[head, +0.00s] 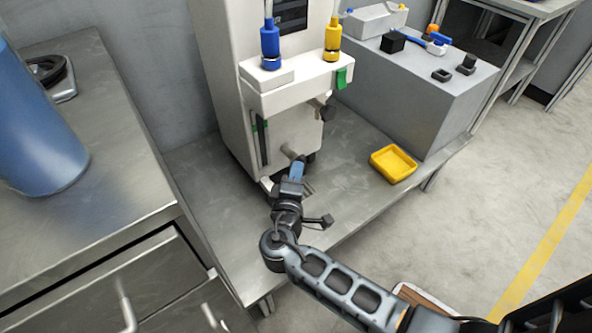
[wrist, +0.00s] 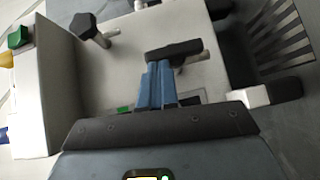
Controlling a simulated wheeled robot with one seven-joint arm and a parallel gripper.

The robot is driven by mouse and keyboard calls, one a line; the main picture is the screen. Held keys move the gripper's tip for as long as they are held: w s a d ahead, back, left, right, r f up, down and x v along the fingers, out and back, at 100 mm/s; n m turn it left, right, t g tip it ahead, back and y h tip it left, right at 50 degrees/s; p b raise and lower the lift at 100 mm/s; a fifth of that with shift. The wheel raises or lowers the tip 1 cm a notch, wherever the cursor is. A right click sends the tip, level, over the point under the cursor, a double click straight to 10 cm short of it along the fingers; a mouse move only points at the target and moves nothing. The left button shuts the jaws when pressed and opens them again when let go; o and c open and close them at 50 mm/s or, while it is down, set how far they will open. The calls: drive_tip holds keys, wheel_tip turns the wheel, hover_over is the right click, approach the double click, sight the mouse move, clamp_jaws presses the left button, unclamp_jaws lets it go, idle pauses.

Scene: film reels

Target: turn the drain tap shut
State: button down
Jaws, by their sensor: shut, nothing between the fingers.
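The drain tap appears to be the black bar handle on a pale metal stem (wrist: 174,50), low on the front of the white machine (head: 285,135). In the head view my gripper largely covers that spot, and only a pale stub (head: 290,151) shows above the fingers. My gripper (head: 298,168) is shut and empty, its blue fingers pointing at the machine. In the wrist view the closed fingertips (wrist: 158,70) lie right at the left part of the bar handle. I cannot tell whether they touch it.
A black star knob (wrist: 90,30) sticks out of the machine near the tap. A yellow tray (head: 393,164) lies on the metal bench to the right. A grey cabinet (head: 440,110) with small parts stands behind it. A blue container (head: 35,130) stands on the left counter.

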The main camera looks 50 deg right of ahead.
sight(305, 157)
drive_tip(key=shift+d+r+m+p, duration=0.1)
drive_tip(key=shift+r+m+p, duration=0.2)
drive_tip(key=shift+p, duration=0.2)
drive_tip(key=m+y+p, duration=0.1)
drive_tip(key=p, duration=0.1)
drive_tip(key=d+r+y+p, duration=0.1)
drive_tip(key=p, duration=0.1)
drive_tip(key=shift+s+r+m+g+y, duration=0.15)
drive_tip(key=shift+r+m+g+y, duration=0.05)
drive_tip(key=shift+m+g+y, duration=0.2)
drive_tip(key=y+p, duration=0.1)
drive_tip(key=p, duration=0.1)
drive_tip(key=d+m+y+p, duration=0.1)
drive_tip(key=p, duration=0.1)
drive_tip(key=m+y+p, duration=0.1)
drive_tip(key=p, duration=0.1)
drive_tip(key=shift+s+d+r+p, duration=0.15)
drive_tip(key=shift+s+r+p, duration=0.15)
drive_tip(key=shift+r, duration=0.1)
drive_tip(key=shift+s+d+f+m+y+p, duration=0.15)
drive_tip(key=shift+d+m+y+p, duration=0.3)
drive_tip(key=shift+p, duration=0.55)
drive_tip(key=shift+s+d+f+m+y+p, duration=0.1)
drive_tip(key=shift+d+f+m+y+p, duration=0.1)
drive_tip(key=shift+d+y+p, duration=0.45)
drive_tip(key=shift+s+d+f+m+y+p, duration=0.1)
drive_tip(key=shift+d+f+m+y+p, duration=0.35)
drive_tip(key=shift+p, duration=0.9)
drive_tip(key=shift+a+r, duration=0.1)
drive_tip(key=shift+r, duration=0.05)
